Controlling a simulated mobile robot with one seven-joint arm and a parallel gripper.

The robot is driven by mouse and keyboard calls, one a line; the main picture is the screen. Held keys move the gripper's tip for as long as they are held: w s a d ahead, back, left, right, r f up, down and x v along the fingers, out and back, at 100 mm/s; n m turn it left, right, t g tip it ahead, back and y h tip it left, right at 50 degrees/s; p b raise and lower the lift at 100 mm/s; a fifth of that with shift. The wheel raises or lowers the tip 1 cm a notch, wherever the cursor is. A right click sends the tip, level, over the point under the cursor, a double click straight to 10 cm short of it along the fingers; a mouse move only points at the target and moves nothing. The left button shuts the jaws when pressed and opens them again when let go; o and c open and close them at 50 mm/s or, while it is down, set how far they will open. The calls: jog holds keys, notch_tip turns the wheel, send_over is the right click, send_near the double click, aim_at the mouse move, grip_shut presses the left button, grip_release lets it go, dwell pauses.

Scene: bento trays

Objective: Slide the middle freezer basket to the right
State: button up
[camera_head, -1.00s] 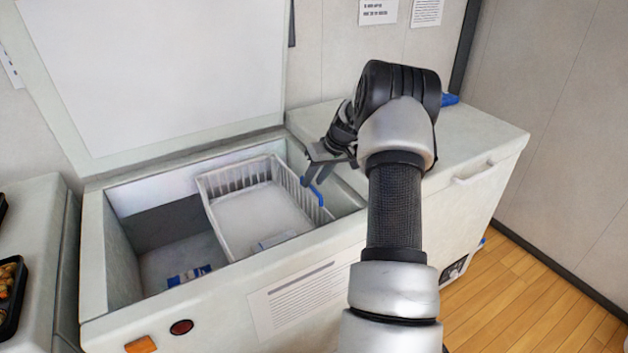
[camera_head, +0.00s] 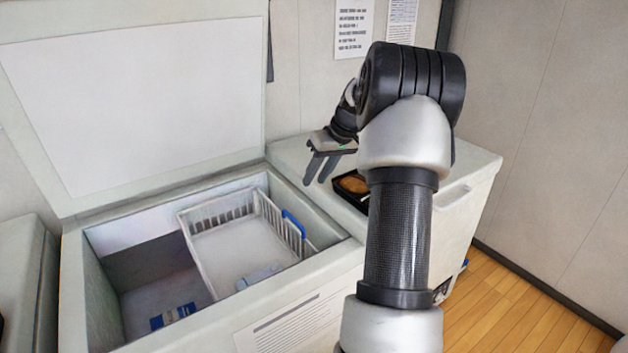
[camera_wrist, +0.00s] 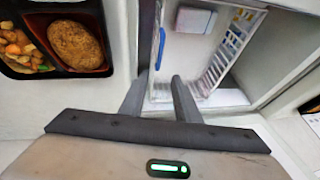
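The white slatted freezer basket (camera_head: 190,234) sits in the right part of the open chest freezer (camera_head: 75,290). Its blue handle (camera_head: 293,222) is on its right side, close to the freezer's right inner wall. Whether the basket touches that wall I cannot tell. In the wrist view the basket's slatted side (camera_wrist: 222,62) and blue handle (camera_wrist: 161,48) show beyond the fingers. My gripper (camera_head: 322,170) is above and to the right of the handle, apart from it. Its two fingers (camera_wrist: 157,95) are spread with nothing between them.
A black bento tray (camera_head: 352,200) with food lies on the closed right top, close to my gripper. A pale packet (camera_head: 258,277) lies inside the basket. A blue packet (camera_head: 172,316) lies on the freezer floor, left of the basket.

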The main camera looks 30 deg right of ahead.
jog(key=shift+a, duration=0.1)
grip_shut()
jog(key=a+f+n+g+h+p, duration=0.15)
jog(key=a+f+n, duration=0.4)
jog(key=a, duration=0.95)
jog(key=w+a+f+n+g+h, duration=0.1)
jog(key=a+f+n+g+h, duration=0.15)
jog(key=a+f+n, duration=0.75)
jog(key=a+n+g+h+p, duration=0.1)
jog(key=a+n+h, duration=0.2)
jog(key=a, duration=1.6)
jog(key=d+f+b, duration=0.2)
jog(key=d+f, duration=0.6)
jog(key=f, duration=0.1)
jog(key=shift+w+f, duration=0.15)
jog(key=shift+f, duration=0.1)
